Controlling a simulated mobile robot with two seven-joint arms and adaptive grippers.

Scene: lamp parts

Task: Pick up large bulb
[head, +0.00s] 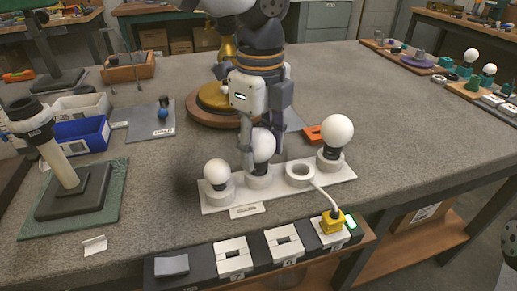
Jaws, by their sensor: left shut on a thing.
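A white rack (330,180) on the table holds three white bulbs in ring-shaped holders. The large bulb (337,130) stands upright at the right end, with a dark base. A small bulb (217,172) stands at the left end. My left gripper (263,150) points down and is shut on the middle bulb (264,144). That bulb is partly hidden by the fingers, and its dark base is at its holder. An empty ring holder (300,173) sits between the middle bulb and the large bulb.
A brass lamp on a round wooden base (198,112) stands behind my left gripper. An orange part (313,134) lies behind the rack. A yellow plug (332,222) sits at the front switch strip. A lamp stand (65,175) and blue bin (82,137) are left.

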